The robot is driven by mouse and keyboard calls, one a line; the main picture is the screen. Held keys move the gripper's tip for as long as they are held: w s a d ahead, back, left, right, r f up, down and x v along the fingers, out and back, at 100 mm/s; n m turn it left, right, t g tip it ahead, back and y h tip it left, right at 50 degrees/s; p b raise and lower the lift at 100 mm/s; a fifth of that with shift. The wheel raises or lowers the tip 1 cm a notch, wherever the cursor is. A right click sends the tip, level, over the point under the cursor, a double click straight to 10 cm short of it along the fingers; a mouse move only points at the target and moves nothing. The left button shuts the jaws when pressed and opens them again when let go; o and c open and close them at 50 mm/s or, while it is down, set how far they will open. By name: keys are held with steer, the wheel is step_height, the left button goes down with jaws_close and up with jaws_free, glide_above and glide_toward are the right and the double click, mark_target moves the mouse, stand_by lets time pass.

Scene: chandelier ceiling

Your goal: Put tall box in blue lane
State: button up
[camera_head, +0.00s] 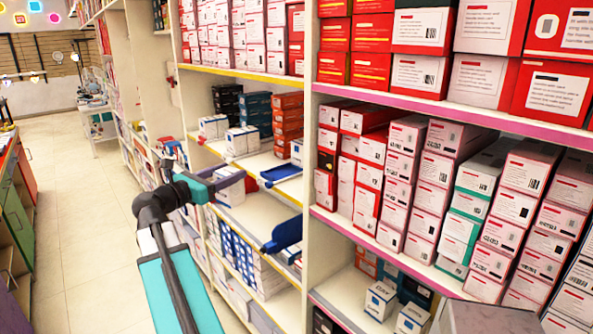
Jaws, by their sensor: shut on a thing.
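My arm reaches in from the lower left to the shelf bay at the centre. The fingers and the contact are hard to make out. A blue tray-like lane (282,172) sits on the middle shelf just right of my gripper. A second dark blue piece (284,236) shows lower down, at the shelf below. I cannot tell which of them is the blue lane.
A white upright panel (308,150) separates this bay from the packed red and white boxes (430,170) at right. The tiled aisle (85,220) at left is clear.

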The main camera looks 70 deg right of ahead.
steer(key=s+d+r+m+g+y, duration=0.1)
steer(key=s+d+r, duration=0.2)
steer(key=s, duration=0.4)
steer(key=s+d+r+m+g, duration=0.1)
steer(key=s+d+r+g, duration=0.1)
steer(key=s, duration=0.5)
steer(key=shift+d+r+y, duration=0.4)
steer(key=shift+d+r, duration=0.15)
steer(key=shift+r, duration=0.1)
steer(key=w+d+f+p, duration=0.1)
steer(key=w+d+p, duration=0.3)
steer(key=d, duration=0.9)
steer(key=shift+w+d+f, duration=0.2)
steer(key=shift+w+d, duration=0.2)
steer(key=shift+d, duration=0.1)
steer(key=shift+w+d+f+p, duration=0.1)
steer(key=shift+d+f+p, duration=0.15)
steer(key=shift+f+p, duration=0.55)
steer(key=shift+w+d+f+p, duration=0.1)
steer(key=shift+d+f+p, duration=0.2)
steer(key=shift+f, duration=0.75)
steer(key=shift+f, duration=0.1)
